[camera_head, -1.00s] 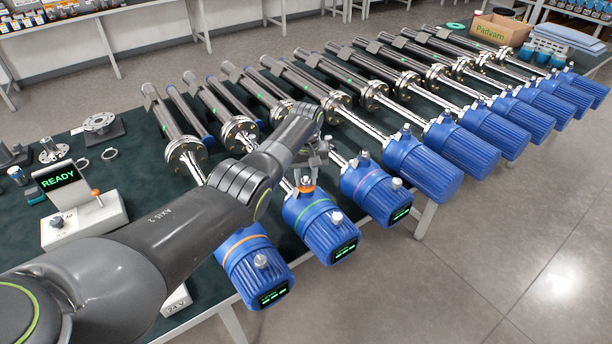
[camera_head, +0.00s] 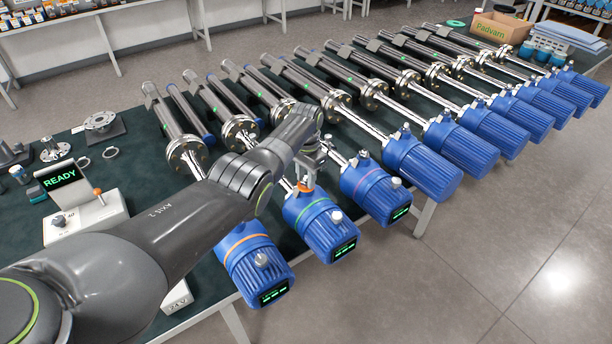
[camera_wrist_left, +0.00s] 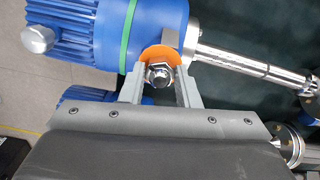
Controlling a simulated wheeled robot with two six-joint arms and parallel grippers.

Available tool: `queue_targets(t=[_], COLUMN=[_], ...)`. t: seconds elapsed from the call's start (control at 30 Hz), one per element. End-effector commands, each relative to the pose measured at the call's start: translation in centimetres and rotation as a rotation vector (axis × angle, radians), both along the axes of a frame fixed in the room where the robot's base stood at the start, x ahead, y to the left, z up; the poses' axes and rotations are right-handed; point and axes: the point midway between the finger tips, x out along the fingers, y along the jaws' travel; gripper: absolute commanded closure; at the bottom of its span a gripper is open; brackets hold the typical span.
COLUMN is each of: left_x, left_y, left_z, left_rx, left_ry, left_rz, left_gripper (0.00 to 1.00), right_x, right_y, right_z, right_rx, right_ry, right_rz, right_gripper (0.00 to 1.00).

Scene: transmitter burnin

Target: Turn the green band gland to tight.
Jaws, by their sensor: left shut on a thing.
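The green band transmitter (camera_head: 324,227) is a blue ribbed housing with a green ring, lying at the table's front edge between an orange band one (camera_head: 250,262) and a pink band one (camera_head: 374,190). In the left wrist view its blue body (camera_wrist_left: 85,30) fills the upper left. Its gland is a metal hex nut (camera_wrist_left: 159,74) in front of an orange disc (camera_wrist_left: 160,55). My left gripper (camera_head: 304,185) is at the gland, its two fingers (camera_wrist_left: 160,80) on either side of the nut and shut on it. My right gripper is not in view.
More blue transmitters (camera_head: 425,168) on metal probes lie in a row to the right. A console reading READY (camera_head: 85,215) and metal flanges (camera_head: 100,122) are at the left. A cardboard box (camera_head: 500,28) is at the far right. The floor in front is clear.

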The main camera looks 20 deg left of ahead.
Motion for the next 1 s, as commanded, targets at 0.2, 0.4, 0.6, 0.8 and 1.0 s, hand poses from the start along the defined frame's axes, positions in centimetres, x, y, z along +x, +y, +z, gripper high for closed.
queue_targets(t=[0.2, 0.4, 0.6, 0.8, 1.0], left_x=[0.12, 0.13, 0.14, 0.16, 0.17], left_y=[-0.02, 0.00, 0.00, 0.00, 0.01], left_z=[0.16, 0.15, 0.16, 0.17, 0.18], left_rx=[0.000, 0.000, 0.000, 0.000, 0.000], left_ry=[-0.004, -0.004, -0.005, -0.005, -0.005], left_rz=[-0.204, -0.394, -0.580, -0.743, -0.864], left_gripper=[0.94, 0.94, 0.94, 0.94, 0.94], right_x=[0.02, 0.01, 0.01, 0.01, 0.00], right_y=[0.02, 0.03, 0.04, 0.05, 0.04], right_z=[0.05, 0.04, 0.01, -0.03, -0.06], right_rx=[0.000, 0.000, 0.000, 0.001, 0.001], right_ry=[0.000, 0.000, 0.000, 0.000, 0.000], right_rz=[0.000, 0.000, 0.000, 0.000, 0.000], right_gripper=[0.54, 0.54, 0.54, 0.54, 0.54])
